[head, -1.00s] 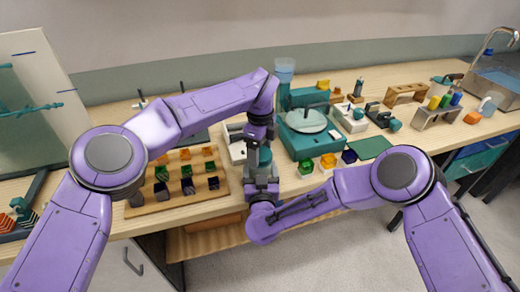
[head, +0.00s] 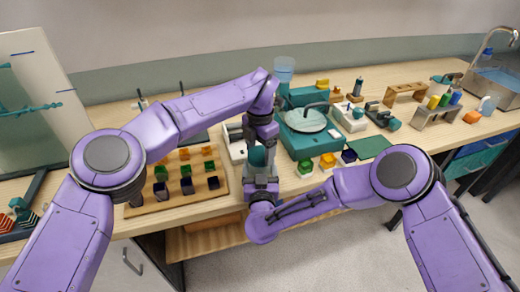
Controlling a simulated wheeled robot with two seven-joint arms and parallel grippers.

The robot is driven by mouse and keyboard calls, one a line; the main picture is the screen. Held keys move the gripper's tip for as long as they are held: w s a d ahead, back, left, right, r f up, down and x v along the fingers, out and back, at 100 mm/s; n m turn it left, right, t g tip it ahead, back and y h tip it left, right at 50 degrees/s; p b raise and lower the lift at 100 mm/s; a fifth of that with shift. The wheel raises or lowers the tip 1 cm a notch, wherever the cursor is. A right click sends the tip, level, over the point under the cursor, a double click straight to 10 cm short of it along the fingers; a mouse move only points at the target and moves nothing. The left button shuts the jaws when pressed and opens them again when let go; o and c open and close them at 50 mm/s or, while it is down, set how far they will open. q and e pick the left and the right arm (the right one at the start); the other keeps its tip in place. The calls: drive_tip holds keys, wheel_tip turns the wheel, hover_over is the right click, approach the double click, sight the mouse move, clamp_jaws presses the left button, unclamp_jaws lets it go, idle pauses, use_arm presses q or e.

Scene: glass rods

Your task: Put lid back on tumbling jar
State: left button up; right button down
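A small teal jar-like thing (head: 257,158) shows between my two grippers at the front edge of the bench. My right gripper (head: 262,181) comes up from below around its lower part; whether it is shut on it is too small to tell. My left gripper (head: 256,143) points down just above it. Its fingertips are small and partly merged with the thing, so I cannot tell whether it holds a lid. No separate lid can be made out.
A wooden board (head: 160,204) with several coloured blocks lies to the left. A teal machine with a round top (head: 305,121) stands right of my grippers, with small coloured blocks (head: 327,161) before it. A sink (head: 497,82) is far right.

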use_arm(q)
drive_tip(key=o, duration=0.4)
use_arm(e)
drive_tip(key=shift+s+a, duration=0.1)
use_arm(q)
drive_tip(key=shift+r, duration=0.1)
wheel_tip(320, 180, up, 12)
use_arm(e)
unclamp_jaws()
use_arm(q)
wheel_tip(320, 180, down, 2)
drive_tip(key=shift+f+b, duration=0.2)
drive_tip(key=shift+b, duration=0.9)
use_arm(e)
drive_tip(key=s, duration=1)
drive_tip(key=shift+s+d, duration=0.2)
drive_tip(key=shift+d, duration=0.2)
